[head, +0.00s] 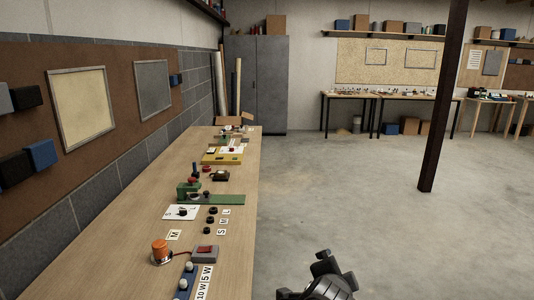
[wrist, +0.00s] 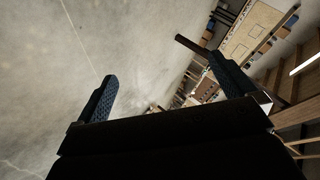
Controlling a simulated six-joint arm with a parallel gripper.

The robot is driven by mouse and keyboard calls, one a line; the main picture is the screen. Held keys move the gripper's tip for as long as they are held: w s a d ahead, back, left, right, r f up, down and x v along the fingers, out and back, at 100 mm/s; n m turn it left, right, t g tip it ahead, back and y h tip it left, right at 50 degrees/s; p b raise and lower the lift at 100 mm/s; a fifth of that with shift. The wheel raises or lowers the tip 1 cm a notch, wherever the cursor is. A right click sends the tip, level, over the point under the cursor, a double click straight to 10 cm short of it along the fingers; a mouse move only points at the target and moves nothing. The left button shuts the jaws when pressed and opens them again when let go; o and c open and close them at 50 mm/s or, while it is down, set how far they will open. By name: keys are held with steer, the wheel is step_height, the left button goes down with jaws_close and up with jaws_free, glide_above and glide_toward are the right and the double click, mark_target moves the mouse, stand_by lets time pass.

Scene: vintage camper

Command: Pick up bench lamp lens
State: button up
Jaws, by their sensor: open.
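An orange, cylinder-shaped piece (head: 159,250), which looks like the bench lamp lens, stands upright on a round base near the front of the long wooden workbench (head: 226,185). My gripper (head: 322,277) is at the bottom of the head view, over the floor to the right of the bench and well apart from the orange piece. In the wrist view my gripper (wrist: 162,68) is open and empty, its two dark fingers spread wide. The lens does not show clearly in the wrist view.
Beside the orange piece are a grey box with a red top (head: 205,253) and a blue strip with white bulbs (head: 187,280). A green fixture (head: 210,194) stands farther back. A dark post (head: 443,100) rises at the right. The floor (head: 350,190) right of the bench is clear.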

steer(key=c, duration=0.6)
